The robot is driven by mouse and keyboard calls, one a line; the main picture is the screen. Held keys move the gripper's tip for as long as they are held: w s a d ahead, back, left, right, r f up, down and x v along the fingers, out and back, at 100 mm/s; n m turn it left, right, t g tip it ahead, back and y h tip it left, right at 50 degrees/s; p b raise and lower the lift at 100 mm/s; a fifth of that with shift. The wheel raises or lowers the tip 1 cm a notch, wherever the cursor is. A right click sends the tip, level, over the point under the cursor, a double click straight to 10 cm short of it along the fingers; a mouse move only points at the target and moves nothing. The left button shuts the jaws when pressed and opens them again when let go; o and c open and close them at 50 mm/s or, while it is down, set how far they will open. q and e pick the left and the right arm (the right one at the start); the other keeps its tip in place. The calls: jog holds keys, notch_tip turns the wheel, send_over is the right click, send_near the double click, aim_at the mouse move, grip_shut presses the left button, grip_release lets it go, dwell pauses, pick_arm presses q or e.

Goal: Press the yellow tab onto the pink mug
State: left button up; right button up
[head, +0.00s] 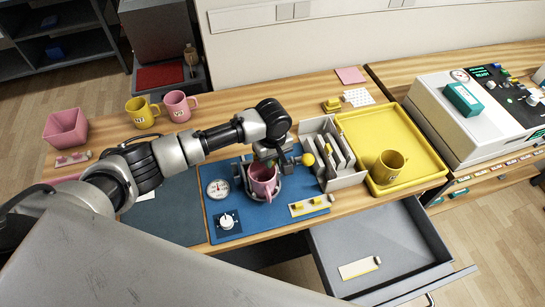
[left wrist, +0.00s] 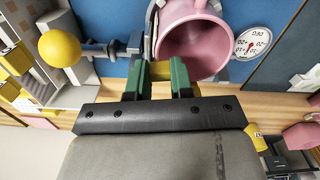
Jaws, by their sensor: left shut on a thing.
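The pink mug (head: 264,187) sits in the press fixture on the blue mat (head: 205,218); it also shows in the left wrist view (left wrist: 192,42), its open mouth towards the camera. My left gripper (head: 268,160) is at the mug's rim. In the left wrist view, its two green fingers (left wrist: 171,78) are shut on a small yellow piece (left wrist: 184,62), which looks like the yellow tab and is partly hidden by them. The tab is right beside the mug's rim; whether they touch I cannot tell. My right gripper is not in view.
A yellow ball knob (head: 308,159) on the press stands right of the mug, beside a grey divider rack (head: 346,180). A strip with yellow tabs (head: 309,206) lies at the mat's front right. A yellow tray (head: 424,150) holds a yellow mug (head: 388,167). A drawer (head: 405,248) stands open in front.

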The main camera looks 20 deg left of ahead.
pick_arm(q)
jog(key=shift+s+f, duration=0.1)
jog(key=shift+f, duration=0.1)
jog(key=o, duration=0.7)
jog(key=shift+o, duration=0.5)
jog(key=shift+r, duration=0.15)
notch_tip(320, 180, up, 11)
jog(key=b, duration=0.1)
jog(key=shift+f, duration=0.2)
